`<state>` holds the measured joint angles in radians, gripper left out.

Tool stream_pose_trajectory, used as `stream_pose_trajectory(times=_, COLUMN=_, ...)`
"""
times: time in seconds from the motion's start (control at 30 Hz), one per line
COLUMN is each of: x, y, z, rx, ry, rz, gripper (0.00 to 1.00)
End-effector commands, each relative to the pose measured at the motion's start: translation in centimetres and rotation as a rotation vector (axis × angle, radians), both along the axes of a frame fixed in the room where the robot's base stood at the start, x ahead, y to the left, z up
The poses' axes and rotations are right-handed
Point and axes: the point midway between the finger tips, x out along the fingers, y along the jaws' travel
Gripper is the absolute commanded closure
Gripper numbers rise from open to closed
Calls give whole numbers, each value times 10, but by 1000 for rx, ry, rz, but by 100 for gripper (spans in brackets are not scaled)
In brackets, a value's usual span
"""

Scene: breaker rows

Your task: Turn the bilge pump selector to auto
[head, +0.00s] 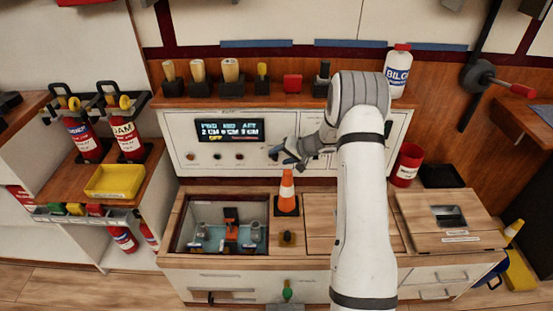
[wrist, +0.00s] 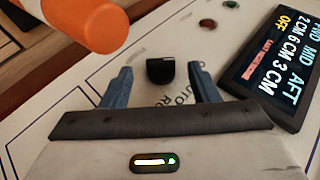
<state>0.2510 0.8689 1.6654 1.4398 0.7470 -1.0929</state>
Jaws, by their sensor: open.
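The selector is a black knob (wrist: 160,71) on the white panel, seen in the wrist view with partly covered lettering, including "AUTO", beside it. My gripper (wrist: 160,69) is open, its two blue-grey fingers one on each side of the knob, with gaps showing. I cannot tell how far the fingertips are from the panel. In the head view my gripper (head: 281,155) is at the panel right of the display and hides the knob. The display (head: 229,130) shows FWD, MID and AFT readings and a yellow "OFF"; it also shows in the wrist view (wrist: 275,68).
An orange cone (head: 287,188) stands just below my gripper and shows large in the wrist view (wrist: 85,22). An open bilge well (head: 195,212) lies left of it. A white bilge bottle (head: 398,72) and several handled items stand on the shelf above the panel.

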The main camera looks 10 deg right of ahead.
Motion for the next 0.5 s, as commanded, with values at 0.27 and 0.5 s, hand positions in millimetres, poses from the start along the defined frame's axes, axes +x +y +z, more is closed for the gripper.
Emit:
stream_pose_trajectory(times=0.27, x=13, y=16, z=-18, rx=0, ry=1, rz=1, gripper=45)
stream_pose_trajectory(times=0.5, x=14, y=16, z=-19, rx=0, ry=0, rz=0, gripper=45)
